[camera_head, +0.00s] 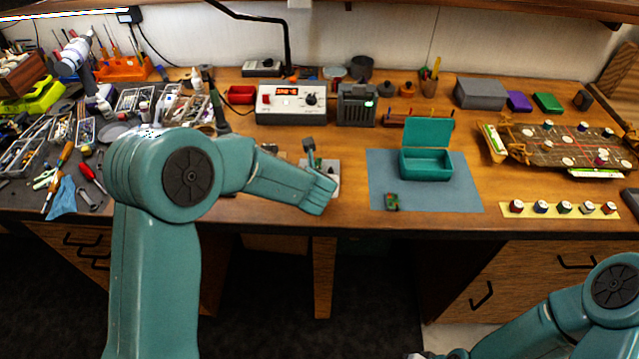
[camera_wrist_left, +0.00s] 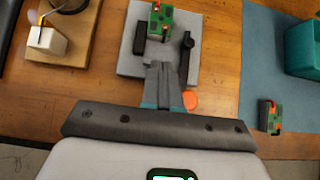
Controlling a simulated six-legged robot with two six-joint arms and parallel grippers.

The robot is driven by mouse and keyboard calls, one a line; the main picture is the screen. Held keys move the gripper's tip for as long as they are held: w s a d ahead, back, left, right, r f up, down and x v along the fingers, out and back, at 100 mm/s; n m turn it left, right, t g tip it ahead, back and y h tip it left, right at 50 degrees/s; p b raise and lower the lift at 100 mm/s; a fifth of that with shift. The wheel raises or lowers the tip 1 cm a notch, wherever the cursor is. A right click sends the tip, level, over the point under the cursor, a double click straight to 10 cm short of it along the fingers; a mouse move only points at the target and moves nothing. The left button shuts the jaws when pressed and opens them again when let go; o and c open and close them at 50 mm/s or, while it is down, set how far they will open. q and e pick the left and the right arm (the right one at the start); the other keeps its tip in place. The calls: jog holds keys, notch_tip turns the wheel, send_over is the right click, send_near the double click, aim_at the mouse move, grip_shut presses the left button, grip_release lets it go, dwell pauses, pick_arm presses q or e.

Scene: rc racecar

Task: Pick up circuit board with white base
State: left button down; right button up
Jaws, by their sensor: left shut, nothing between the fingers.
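A green circuit board with red parts (camera_wrist_left: 161,20) is held upright on a light grey base plate (camera_wrist_left: 130,62), between dark clamp parts. The plate also shows in the head view (camera_head: 331,166), partly hidden by my left arm. My left gripper (camera_wrist_left: 163,68) is shut and empty. Its fingertips point at the board from the near side, over the plate, with a gap to the board. A second small green and red board (camera_wrist_left: 269,115) lies on the blue mat to the right; it also shows in the head view (camera_head: 391,202). I cannot tell a clearly white base on either board.
An open teal box (camera_head: 426,165) stands on the blue mat (camera_head: 465,190). An orange disc (camera_wrist_left: 190,101) lies beside the fingers. A white block (camera_wrist_left: 47,41) is at the upper left. A power supply (camera_head: 290,103) stands behind. Tools clutter the left side.

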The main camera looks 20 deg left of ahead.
pick_arm(q)
jog(key=v, duration=0.9)
jog(key=shift+s+r+b, duration=0.2)
jog(key=shift+r+b, duration=0.05)
jog(key=shift+b, duration=0.05)
jog(key=shift+s+d, duration=0.15)
